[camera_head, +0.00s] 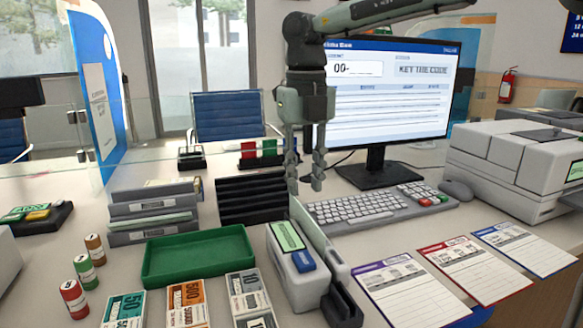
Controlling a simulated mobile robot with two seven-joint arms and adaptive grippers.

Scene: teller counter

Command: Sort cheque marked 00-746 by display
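The monitor (390,110) shows "00-" in one field and "KEY THE CODE" in another. A grey keyboard (352,209) lies before it, with a number pad (415,190) and red and green keys at its right end. My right gripper (305,186) points down above the keyboard's left end, its fingers apart and empty. A small machine (296,281) with a green display (286,235) and a blue part stands in front. Three slips lie at the right, with purple (408,293), red (474,269) and blue (526,248) top bands. Their small print is unreadable. My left gripper is out of view.
A green tray (198,257), a black slotted rack (251,197) and grey stacked trays (153,212) stand left of the machine. Banknote stacks (187,302) and coin rolls (74,298) are at the front left. A mouse (457,189) and a large printer (515,165) are at the right.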

